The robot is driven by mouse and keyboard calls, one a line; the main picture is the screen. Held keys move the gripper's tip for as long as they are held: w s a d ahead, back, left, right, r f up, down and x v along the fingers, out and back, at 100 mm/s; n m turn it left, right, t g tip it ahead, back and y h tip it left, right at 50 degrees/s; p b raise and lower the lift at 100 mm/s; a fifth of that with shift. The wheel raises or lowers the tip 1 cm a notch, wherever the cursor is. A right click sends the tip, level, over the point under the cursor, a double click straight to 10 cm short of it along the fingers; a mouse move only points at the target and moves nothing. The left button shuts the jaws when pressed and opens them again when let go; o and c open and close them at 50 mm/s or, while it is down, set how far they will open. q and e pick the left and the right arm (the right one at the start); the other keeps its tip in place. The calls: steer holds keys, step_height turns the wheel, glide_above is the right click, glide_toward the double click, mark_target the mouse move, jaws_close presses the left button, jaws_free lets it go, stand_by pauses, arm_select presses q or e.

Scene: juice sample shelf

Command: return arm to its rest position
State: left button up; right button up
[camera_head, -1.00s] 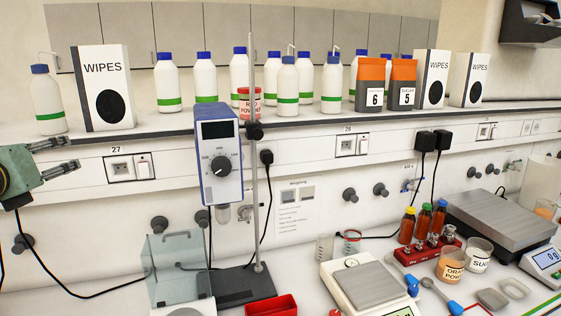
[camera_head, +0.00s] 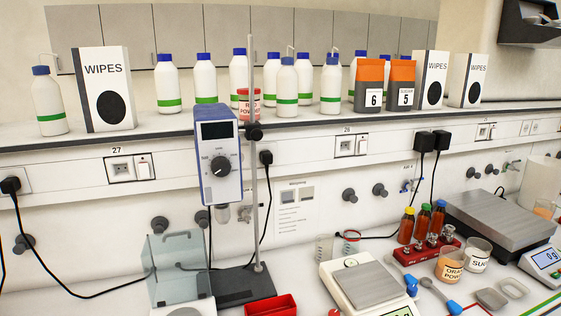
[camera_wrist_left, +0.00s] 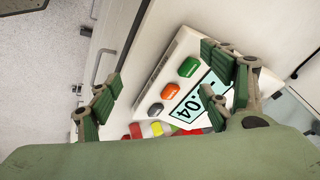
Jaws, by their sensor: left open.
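My left gripper (camera_wrist_left: 165,95) shows in the left wrist view with its two green fingers spread apart. Nothing is between them. Behind the fingers is a white device (camera_wrist_left: 165,75) with green, orange and grey buttons and a display. A few small red and yellow things (camera_wrist_left: 140,130) lie partly hidden near my palm. In the head view no gripper shows, and my left arm is out of the picture. My right gripper is not in any view.
In the head view a stand with a blue stirrer motor (camera_head: 219,160) rises from the bench. A glass-walled box (camera_head: 178,265), a red tray (camera_head: 271,306), a balance (camera_head: 368,285) and a larger scale (camera_head: 500,222) stand around it. Bottles and wipes boxes (camera_head: 104,90) line the shelf (camera_head: 300,128).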

arm_select(q)
steer(key=s+d+f+n+g, duration=0.25)
steer(key=s+n, duration=0.35)
steer(key=s, duration=0.4)
step_height(320, 180, down, 32)
steer(key=s+b, duration=0.2)
steer(key=b, duration=0.3)
steer(key=s+a+f+g+b, duration=0.2)
steer(key=s+a+f+b, duration=0.1)
steer(key=s+f, duration=1.3)
step_height(320, 180, down, 2)
steer(key=shift+a+f+m, duration=0.2)
steer(key=shift+a+m, duration=0.1)
steer(key=shift+a, duration=0.05)
